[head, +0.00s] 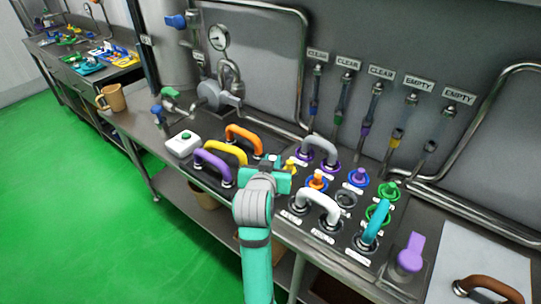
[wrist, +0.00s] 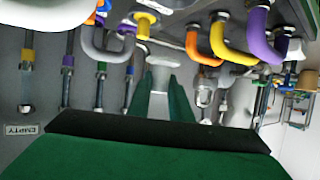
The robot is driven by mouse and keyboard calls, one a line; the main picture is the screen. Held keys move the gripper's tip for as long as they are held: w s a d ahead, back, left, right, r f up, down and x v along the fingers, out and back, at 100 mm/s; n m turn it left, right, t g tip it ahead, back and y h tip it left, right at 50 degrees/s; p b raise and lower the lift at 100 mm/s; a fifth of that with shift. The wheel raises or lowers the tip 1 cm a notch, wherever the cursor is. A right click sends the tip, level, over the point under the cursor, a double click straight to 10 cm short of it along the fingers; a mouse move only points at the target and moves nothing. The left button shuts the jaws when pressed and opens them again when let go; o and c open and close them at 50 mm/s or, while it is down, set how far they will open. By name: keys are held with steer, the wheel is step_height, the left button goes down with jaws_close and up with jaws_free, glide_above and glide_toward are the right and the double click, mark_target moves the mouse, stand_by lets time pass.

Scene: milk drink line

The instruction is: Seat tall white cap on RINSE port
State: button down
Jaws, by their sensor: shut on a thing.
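My gripper (head: 270,177) is over the near edge of the port panel, just right of the yellow and orange hoses. In the wrist view its green fingers (wrist: 157,97) are shut on a pale, whitish piece, which looks like the tall white cap (wrist: 159,72). The cap is held clear of the panel in that view. In the head view the gripper mostly hides it. The RINSE port cannot be picked out, as the small port labels are too small to read. One bare dark port (head: 346,198) shows in the panel's middle.
A teal hose (head: 376,222) and a purple handle (head: 411,252) stand at right. A white box with a green button (head: 183,144) sits left.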

steer(key=shift+a+f, duration=0.15)
steer(key=shift+f, duration=4.9)
steer(key=c, duration=1.5)
jaws_free()
steer(key=shift+c, duration=0.2)
steer(key=v, duration=1)
steer(key=shift+s, duration=0.4)
